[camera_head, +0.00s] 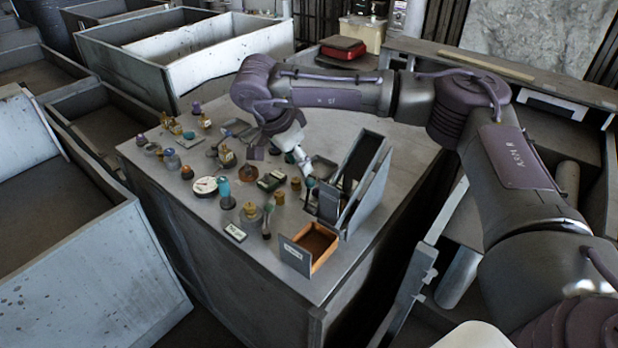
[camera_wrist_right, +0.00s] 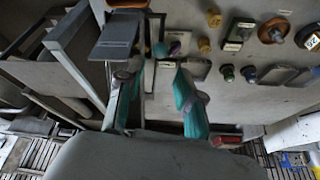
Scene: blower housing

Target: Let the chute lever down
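The chute (camera_head: 368,180) is a tall grey slanted housing at the right side of the metal table. A grey plate (camera_head: 328,202) stands at its front; a grey plate also shows in the right wrist view (camera_wrist_right: 115,40). A small teal knob (camera_head: 310,182) beside the chute may be the lever's end; its shaft is hard to make out. My right gripper (camera_head: 303,163) points down just above this knob. In the right wrist view its teal fingers (camera_wrist_right: 158,70) are apart, with a small teal ball (camera_wrist_right: 160,50) beyond the gap. I see no contact. My left gripper is out of view.
An orange-brown open box (camera_head: 311,248) sits at the table's front edge. Bottles, knobs and a white dial (camera_head: 204,185) crowd the table left of the chute. Large grey bins (camera_head: 80,260) stand to the left.

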